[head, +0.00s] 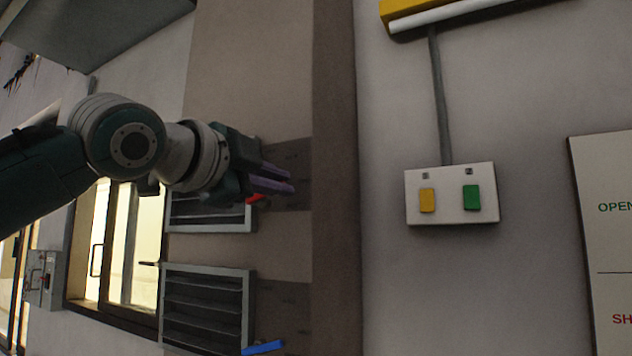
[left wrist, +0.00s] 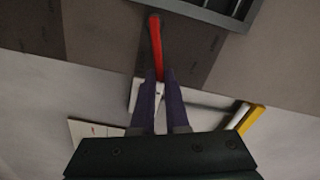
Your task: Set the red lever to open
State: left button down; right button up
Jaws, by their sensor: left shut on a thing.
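The red lever (head: 256,198) shows as a short red piece just under my left gripper (head: 286,181), in front of a dark plate (head: 297,160) on the wall. In the left wrist view the red lever (left wrist: 156,42) runs from the plate down to between the purple fingers of my left gripper (left wrist: 160,78). The fingers are shut on it, and they hide its lower part. Position marks on the plate are too small to read. My right gripper is in neither view.
Louvred vents (head: 207,300) sit left of the levers. A blue lever (head: 262,348) is at the bottom of the head view. A white box (head: 451,212) with yellow and green buttons and a sign (head: 600,150) reading "OPEN" are on the right.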

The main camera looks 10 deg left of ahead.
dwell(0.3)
pick_arm(q)
jog(key=c, duration=0.9)
grip_release()
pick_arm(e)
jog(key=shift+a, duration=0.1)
